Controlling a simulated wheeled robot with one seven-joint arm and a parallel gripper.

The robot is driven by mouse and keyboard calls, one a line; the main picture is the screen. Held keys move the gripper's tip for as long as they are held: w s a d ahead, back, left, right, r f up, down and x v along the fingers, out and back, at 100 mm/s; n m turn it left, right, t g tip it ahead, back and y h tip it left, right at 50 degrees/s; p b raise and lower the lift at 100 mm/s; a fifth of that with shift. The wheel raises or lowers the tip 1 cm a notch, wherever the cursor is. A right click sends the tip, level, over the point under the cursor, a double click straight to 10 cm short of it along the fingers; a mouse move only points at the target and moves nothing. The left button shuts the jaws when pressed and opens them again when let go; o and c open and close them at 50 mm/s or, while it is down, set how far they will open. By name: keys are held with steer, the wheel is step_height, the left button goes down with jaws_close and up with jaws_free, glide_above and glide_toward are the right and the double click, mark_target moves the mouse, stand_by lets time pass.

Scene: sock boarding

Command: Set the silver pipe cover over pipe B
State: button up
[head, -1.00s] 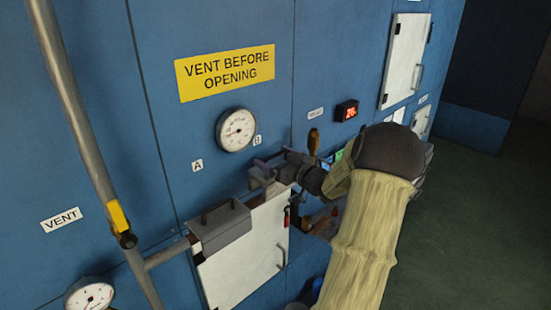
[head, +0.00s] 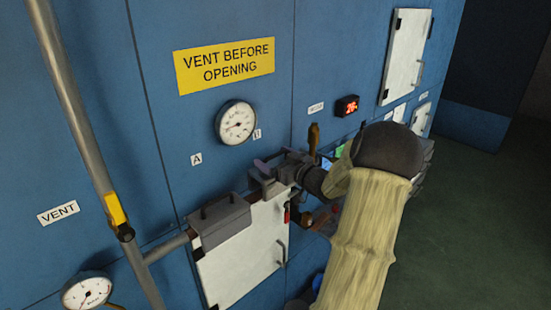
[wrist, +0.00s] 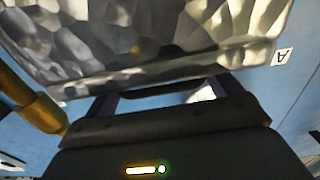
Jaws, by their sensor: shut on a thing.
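My gripper (head: 268,168) is in front of the blue panel, below the label B (head: 257,134), partly turned away from the head camera. In the wrist view its fingers (wrist: 163,98) are shut on the dark handle of the silver pipe cover (wrist: 150,40), whose hammered metal surface fills the top. In the head view only a small grey part of this cover shows under the fingers. Pipe B is hidden behind the gripper and cover, so I cannot tell whether the cover touches it. A second grey cover (head: 220,222) with a handle sits to the left, below label A (head: 196,159).
A white door (head: 243,262) is just below the covers. A round gauge (head: 236,122) is above the gripper. A brown-handled lever (head: 313,138) stands close to the gripper's right. A grey vertical pipe (head: 75,115) with a yellow band runs down the left.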

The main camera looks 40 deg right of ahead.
steer(key=shift+f+b, duration=1.45)
steer(key=shift+f, duration=0.5)
steer(key=o, duration=1.1)
steer(key=shift+o, duration=0.2)
steer(key=shift+s, duration=0.15)
steer(key=shift+s+d+f, duration=0.1)
steer(key=shift+s, duration=0.15)
steer(key=s+d+b, duration=0.1)
steer(key=s+b, duration=0.4)
steer(key=s, duration=1.1)
steer(key=shift+s, duration=0.3)
steer(key=shift+d, duration=0.1)
